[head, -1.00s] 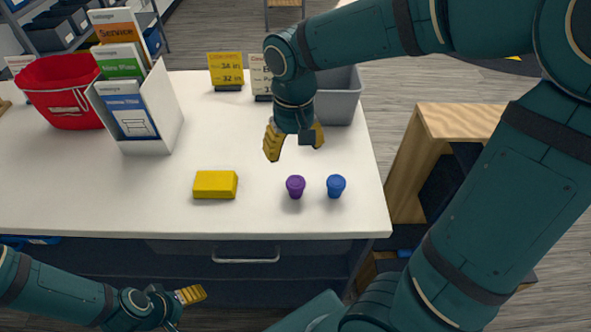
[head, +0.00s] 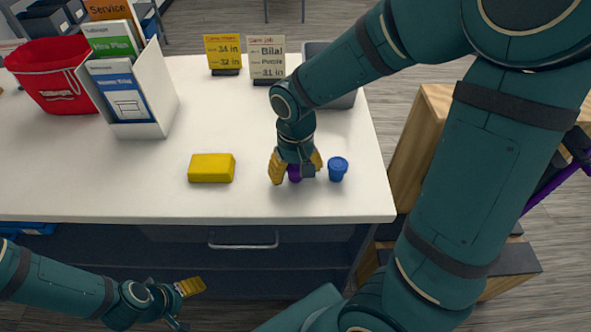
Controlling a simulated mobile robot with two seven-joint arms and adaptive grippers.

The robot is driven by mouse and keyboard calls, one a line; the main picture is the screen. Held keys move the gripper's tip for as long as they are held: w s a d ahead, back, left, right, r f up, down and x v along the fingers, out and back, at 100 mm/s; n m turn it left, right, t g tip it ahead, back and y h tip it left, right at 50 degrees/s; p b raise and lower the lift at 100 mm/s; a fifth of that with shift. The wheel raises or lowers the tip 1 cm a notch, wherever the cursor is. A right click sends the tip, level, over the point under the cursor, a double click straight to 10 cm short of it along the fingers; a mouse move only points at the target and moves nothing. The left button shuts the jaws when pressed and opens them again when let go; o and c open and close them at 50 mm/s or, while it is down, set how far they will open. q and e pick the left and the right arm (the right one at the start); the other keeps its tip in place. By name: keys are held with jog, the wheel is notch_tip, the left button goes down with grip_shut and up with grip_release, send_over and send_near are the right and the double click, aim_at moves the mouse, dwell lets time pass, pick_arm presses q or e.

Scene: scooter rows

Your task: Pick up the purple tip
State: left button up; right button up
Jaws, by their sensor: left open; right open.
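The purple tip (head: 294,174) stands on the white table near its front edge, mostly hidden by my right gripper. My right gripper (head: 295,177) points down over it with yellow fingers open, one on each side of the tip. Whether the fingers touch it cannot be told. The blue tip (head: 337,170) stands upright just right of the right gripper. My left gripper (head: 190,302) is open and empty, low in front of the table, away from the tips.
A yellow block (head: 211,168) lies left of the tips on the white table (head: 100,190). Farther back are a white brochure holder (head: 157,95), a red bin (head: 58,85), a yellow sign (head: 223,52), a cream sign (head: 266,60) and a grey bin (head: 345,101). A wooden unit (head: 411,160) stands right of the table.

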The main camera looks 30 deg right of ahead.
jog(key=shift+f, duration=0.6)
jog(key=shift+r, duration=0.1)
jog(key=c, duration=1.2)
jog(key=shift+o, duration=0.2)
